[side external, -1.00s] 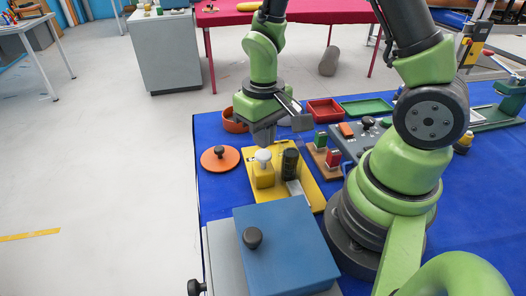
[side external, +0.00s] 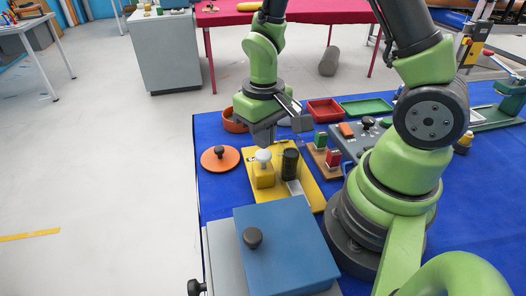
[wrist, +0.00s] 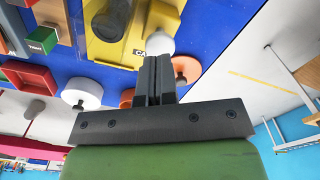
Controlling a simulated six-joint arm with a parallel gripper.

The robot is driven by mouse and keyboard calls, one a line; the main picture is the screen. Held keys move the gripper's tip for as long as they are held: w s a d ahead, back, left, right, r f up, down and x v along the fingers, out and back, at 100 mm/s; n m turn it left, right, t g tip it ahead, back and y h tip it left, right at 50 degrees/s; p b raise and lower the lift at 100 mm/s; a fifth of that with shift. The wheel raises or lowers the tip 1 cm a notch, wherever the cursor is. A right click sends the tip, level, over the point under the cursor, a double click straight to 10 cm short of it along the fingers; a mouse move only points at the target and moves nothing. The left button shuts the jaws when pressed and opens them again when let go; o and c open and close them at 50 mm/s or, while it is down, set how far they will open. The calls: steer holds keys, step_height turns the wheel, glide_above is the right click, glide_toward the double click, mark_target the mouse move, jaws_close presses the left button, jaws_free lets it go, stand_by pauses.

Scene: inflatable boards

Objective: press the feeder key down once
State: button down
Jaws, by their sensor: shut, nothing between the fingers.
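A yellow board (side external: 309,190) lies on the blue table and carries a yellow block (side external: 263,178) with a round white knob (side external: 263,156) on top, which may be the feeder key. The white knob also shows in the wrist view (wrist: 160,43), just beyond my fingertips. A black cylinder (side external: 290,164) stands beside the block. My gripper (side external: 264,145) is shut and empty, pointing down close above and behind the knob; it also shows in the wrist view (wrist: 154,62). I cannot tell whether the fingertips touch the knob. A label beginning "CA" is partly hidden by the fingers.
A blue box (side external: 285,245) with a black knob stands in front of the board. An orange disc (side external: 214,161) with a black knob lies to the left. Red (side external: 325,110) and green trays (side external: 367,107) and a block with green and red parts (side external: 325,153) lie behind and right.

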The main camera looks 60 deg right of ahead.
mark_target(263, 153)
steer(key=shift+f, duration=2.3)
steer(key=shift+r, duration=0.1)
stand_by(0.4)
steer(key=shift+r, duration=4.45)
steer(key=s+a+r+t+y, duration=0.1)
steer(key=s+a+r+t, duration=0.1)
steer(key=r, duration=0.6)
steer(key=s+a+r+m+t+y, duration=0.1)
steer(key=s+a+r+t, duration=0.1)
steer(key=s+r+t, duration=0.3)
steer(key=v, duration=0.3)
steer(key=shift+s+a, duration=0.25)
steer(key=shift+a, duration=0.05)
steer(key=shift+r, duration=0.15)
